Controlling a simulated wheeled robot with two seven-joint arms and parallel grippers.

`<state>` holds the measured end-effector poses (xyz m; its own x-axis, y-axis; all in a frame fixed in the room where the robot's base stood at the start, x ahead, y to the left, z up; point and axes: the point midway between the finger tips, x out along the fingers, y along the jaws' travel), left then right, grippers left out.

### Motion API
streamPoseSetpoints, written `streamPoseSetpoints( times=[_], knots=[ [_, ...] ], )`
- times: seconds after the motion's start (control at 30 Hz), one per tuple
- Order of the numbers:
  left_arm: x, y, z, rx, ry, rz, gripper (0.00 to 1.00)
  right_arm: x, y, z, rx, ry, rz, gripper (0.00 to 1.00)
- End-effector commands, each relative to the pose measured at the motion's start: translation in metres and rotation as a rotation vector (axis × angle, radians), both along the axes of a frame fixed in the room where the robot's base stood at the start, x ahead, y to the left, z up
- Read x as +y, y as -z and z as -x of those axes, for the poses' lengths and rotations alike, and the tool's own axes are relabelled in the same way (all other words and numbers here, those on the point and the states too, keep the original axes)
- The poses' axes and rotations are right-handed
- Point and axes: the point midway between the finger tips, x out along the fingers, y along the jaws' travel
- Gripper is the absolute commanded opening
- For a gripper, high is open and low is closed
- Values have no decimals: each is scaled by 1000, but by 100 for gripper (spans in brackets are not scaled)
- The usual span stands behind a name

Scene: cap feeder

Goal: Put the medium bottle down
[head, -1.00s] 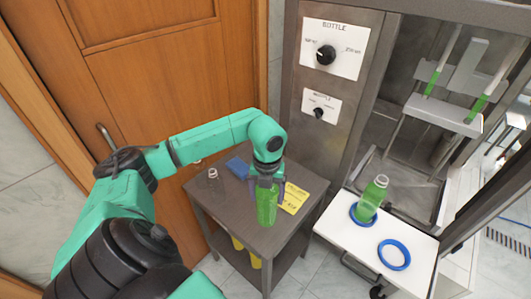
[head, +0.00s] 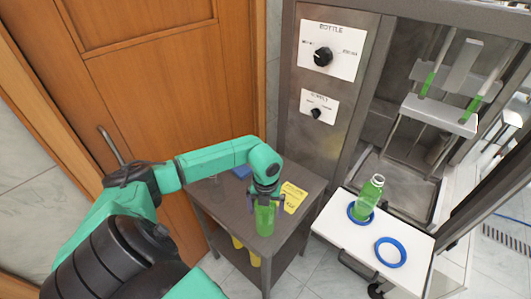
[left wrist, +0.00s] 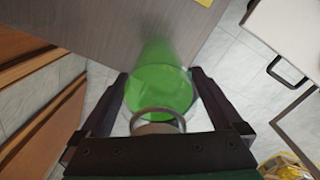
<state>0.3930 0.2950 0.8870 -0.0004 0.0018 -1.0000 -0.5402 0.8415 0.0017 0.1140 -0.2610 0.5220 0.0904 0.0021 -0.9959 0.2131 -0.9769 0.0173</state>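My left gripper (head: 267,199) points down over the grey side table and is shut around a green-filled bottle (head: 265,220). In the left wrist view the bottle (left wrist: 158,93) sits between the two fingers, its neck toward the camera. The bottle is upright near the front corner of the table top (head: 300,205). I cannot tell whether its base touches the table. Another green bottle (head: 370,195) with a clear upper part stands in a blue ring on the white shelf. My right gripper is not in view.
A yellow note (head: 292,197) lies right of the gripper on the table. A blue item (head: 242,172) is behind my arm. An empty blue ring (head: 390,252) is on the white shelf (head: 340,236). Yellow items (head: 253,260) show on the lower level. The machine stands behind.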

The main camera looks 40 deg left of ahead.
Motion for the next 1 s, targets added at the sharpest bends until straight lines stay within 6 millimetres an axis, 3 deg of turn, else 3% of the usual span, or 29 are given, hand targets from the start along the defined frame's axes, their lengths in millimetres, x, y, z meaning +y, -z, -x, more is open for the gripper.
streamPoseSetpoints(
  times=[0.1,0.27,0.7,1.0],
  knots=[
    [0,-5,0,0,0,0,100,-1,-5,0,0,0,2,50],
    [1,-21,-1,-3,1,-2,100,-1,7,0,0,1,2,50],
    [0,-111,-1,-5,-1,0,100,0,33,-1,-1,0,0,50],
    [0,-123,0,1,-1,1,100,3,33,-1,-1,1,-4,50]
  ],
)
